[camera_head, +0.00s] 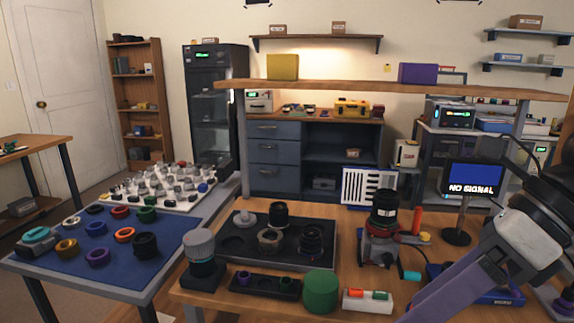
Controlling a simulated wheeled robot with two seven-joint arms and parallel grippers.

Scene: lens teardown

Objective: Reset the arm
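My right arm (515,245) comes in at the lower right, with a lavender link, a pale grey joint and a dark link bending up to the right edge. No gripper fingers can be made out on it. My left arm and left gripper are not in the picture. A small red and grey stand (381,246) holding a black lens (384,208) is on the wooden bench, left of my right arm and apart from it in the picture.
A dark tray (235,262) with lens parts lies mid-bench. A monitor (473,178) reading "NO SIGNAL" stands close to my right arm. A blue mat (75,274) with several rings lies left.

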